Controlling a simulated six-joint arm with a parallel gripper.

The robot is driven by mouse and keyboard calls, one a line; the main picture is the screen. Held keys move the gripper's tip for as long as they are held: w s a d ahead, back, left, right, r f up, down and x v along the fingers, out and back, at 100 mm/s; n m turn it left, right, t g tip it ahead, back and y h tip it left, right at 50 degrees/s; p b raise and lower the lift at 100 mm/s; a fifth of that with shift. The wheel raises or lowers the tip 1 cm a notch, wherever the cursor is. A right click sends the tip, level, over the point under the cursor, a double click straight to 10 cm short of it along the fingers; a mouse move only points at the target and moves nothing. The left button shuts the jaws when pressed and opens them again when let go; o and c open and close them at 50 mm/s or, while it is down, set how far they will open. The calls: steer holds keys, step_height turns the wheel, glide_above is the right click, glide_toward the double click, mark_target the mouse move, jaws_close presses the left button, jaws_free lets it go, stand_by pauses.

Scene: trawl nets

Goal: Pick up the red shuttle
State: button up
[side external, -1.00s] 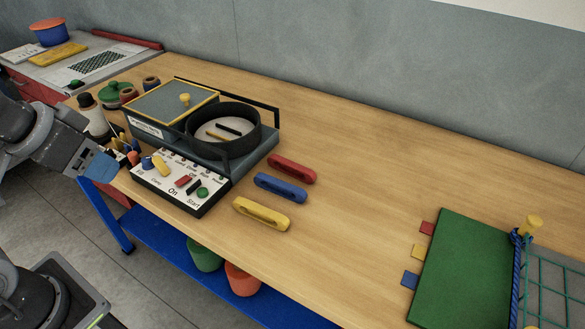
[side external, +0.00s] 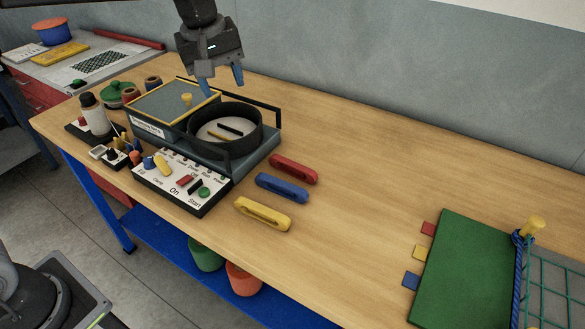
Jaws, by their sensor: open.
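The red shuttle (side external: 293,169) lies flat on the wooden table, right of the machine with the round black bowl. It is the farthest back of three similar shuttles, with a blue shuttle (side external: 281,187) and a yellow shuttle (side external: 263,214) in front of it. My gripper (side external: 222,85) hangs above the back of the machine, up and to the left of the red shuttle. Its blue fingers point down, apart and empty.
The machine with its black bowl (side external: 225,143) and dark rail stands left of the shuttles. A control panel (side external: 180,183) with coloured knobs is in front of it. A green mat (side external: 462,270) and netting lie at the right. The table between shuttles and mat is clear.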

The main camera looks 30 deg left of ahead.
steer(key=w+d+f+n+g, duration=0.1)
steer(key=w+d+f+n, duration=0.25)
steer(key=w+f, duration=0.4)
steer(key=n+g, duration=0.1)
steer(key=n, duration=0.3)
glide_above(288, 162)
steer(key=f, duration=1.3)
steer(key=shift+s+a+f, duration=0.1)
steer(key=shift+s+a, duration=0.05)
steer(key=shift+s, duration=0.1)
steer(key=f, duration=0.5)
steer(key=shift+w, duration=0.35)
jaws_close()
